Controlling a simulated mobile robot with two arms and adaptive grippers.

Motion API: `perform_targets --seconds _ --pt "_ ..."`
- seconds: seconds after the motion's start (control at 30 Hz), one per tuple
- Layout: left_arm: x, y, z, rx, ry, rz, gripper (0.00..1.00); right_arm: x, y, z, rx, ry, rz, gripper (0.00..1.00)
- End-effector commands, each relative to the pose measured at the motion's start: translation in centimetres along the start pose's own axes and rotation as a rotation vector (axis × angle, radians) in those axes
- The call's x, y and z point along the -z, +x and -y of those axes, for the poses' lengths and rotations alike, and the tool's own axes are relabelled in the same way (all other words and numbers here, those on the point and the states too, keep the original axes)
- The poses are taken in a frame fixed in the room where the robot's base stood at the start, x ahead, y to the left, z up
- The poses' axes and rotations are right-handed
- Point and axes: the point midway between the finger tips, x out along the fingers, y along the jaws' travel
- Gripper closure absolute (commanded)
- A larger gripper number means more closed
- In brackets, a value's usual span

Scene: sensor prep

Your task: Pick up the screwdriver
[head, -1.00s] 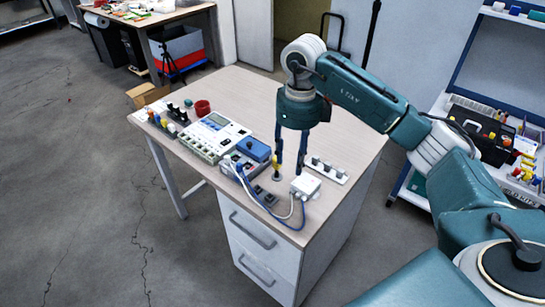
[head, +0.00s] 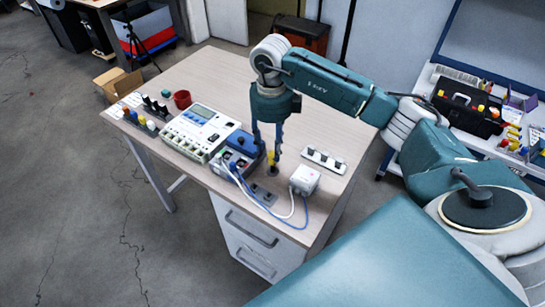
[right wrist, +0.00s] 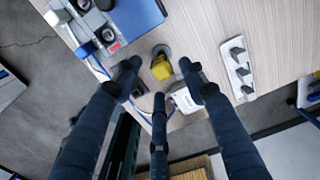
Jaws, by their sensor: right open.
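The screwdriver appears to be the piece with a yellow handle (head: 271,158), standing upright in a small dark round base on the desk. In the right wrist view its yellow top (right wrist: 161,67) shows just beyond my fingertips. My right gripper (head: 267,154) points down over it, open and empty. In the right wrist view the spread fingers of the right gripper (right wrist: 159,78) lie to either side of the handle and below it in the picture. I cannot tell whether any finger touches it. The screwdriver's shaft is hidden. My left gripper is not in view.
A blue-topped box (head: 243,144) stands close left of the gripper. A white cabled box (head: 305,179) and a white strip with dark knobs (head: 324,161) lie to the right. The desk's back (head: 215,70) is clear.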

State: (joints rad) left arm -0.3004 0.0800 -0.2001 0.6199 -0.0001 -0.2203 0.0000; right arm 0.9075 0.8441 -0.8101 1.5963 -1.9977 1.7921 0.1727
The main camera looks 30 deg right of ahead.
Motion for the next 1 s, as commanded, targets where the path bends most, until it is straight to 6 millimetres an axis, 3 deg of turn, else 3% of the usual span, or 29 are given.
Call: perform_targets --seconds 0.17,0.3,0.57,0.8,1.0 --pt "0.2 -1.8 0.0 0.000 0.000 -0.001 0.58 0.1 2.5 0.1 -0.002 0.000 -0.005 0.58" --pt "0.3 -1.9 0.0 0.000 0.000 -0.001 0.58 0.0 4.2 0.2 -0.001 0.001 -0.003 0.58" --pt "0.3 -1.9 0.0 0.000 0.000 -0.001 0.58 -0.1 4.7 0.2 0.000 0.000 0.000 0.58" --pt "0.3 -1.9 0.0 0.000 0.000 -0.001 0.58 -0.1 4.7 0.2 0.000 0.000 0.000 0.98" --pt "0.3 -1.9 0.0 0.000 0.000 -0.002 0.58 -0.1 4.7 0.3 0.001 0.001 0.000 0.98"
